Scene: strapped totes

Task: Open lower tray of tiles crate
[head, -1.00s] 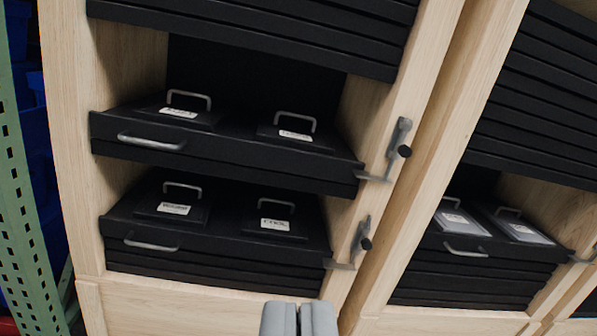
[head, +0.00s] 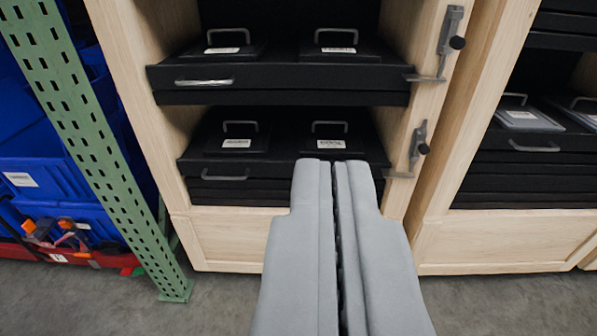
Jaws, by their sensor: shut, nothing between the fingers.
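The wooden crate (head: 232,222) holds two black trays, one above the other. The lower tray (head: 270,170) has a grey bar handle (head: 225,177) at the left of its front and two labelled lids with small handles on top. A grey latch (head: 418,150) with a black knob sits on the right post beside the lower tray; its foot reaches toward the tray's right front end. My gripper (head: 333,165) is shut and empty, in front of the lower tray's right half, hiding part of its front. I cannot tell whether it touches anything.
The upper tray (head: 285,84) has its own handle (head: 204,82) and latch (head: 447,45). Another wooden crate (head: 500,235) with black trays stands at the right. A green perforated post (head: 85,130) and blue bins (head: 35,185) stand at the left. Grey floor (head: 225,300) lies below.

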